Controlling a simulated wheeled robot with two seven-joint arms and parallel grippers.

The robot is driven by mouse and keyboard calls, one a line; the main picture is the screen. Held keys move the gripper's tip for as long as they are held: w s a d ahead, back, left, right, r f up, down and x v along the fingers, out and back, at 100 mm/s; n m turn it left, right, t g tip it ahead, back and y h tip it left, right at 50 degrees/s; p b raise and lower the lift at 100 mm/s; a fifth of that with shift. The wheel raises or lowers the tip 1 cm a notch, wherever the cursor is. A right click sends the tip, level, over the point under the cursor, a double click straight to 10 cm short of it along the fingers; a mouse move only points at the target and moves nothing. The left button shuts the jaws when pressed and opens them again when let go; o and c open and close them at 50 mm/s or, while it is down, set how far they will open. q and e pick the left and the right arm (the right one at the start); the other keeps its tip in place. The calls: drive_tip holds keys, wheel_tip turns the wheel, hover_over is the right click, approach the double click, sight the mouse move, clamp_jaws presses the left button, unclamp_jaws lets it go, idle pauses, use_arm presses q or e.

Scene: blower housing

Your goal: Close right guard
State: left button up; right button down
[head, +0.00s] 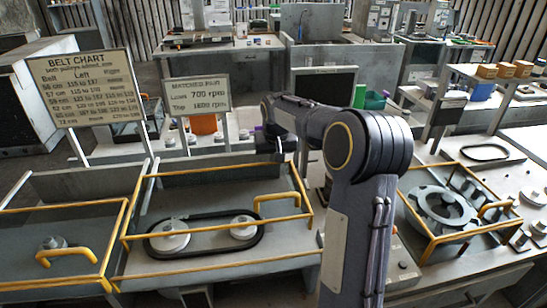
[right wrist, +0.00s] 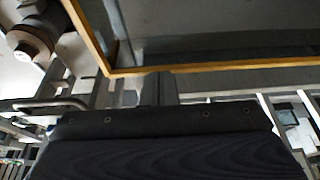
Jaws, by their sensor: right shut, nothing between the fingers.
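The middle bay's guard (head: 215,228) is a yellow-edged frame with a yellow handle (head: 277,197). It spans above a black belt (head: 204,238) around two pale pulleys. The left bay has a similar yellow guard (head: 60,206) with a handle, cut off by the picture edge. My right gripper (head: 279,155) is behind the middle guard's back right corner, small and dark. In the right wrist view its shut fingers (right wrist: 157,88) point at a yellow frame edge (right wrist: 200,67) with a dark panel; contact cannot be told. My left gripper is not in view.
A third yellow frame (head: 460,236) surrounds a grey fan wheel (head: 441,207) on the right bench. A belt chart sign (head: 86,88) and a speed sign (head: 197,94) stand behind the bays. My right arm hides the area between middle bay and right bench.

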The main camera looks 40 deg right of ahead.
sight(280, 182)
drive_tip(key=s+a, duration=0.1)
drive_tip(key=s, duration=0.1)
drive_tip(key=s+a+b, duration=0.1)
drive_tip(key=s, duration=0.2)
drive_tip(key=s+a+b, duration=0.1)
drive_tip(key=s+a, duration=0.1)
drive_tip(key=shift+s+f, duration=0.1)
drive_tip(key=shift+s, duration=0.15)
drive_tip(key=shift+s+a+b, duration=0.15)
drive_tip(key=shift+s+b, duration=0.15)
drive_tip(key=shift+s+a+f, duration=0.1)
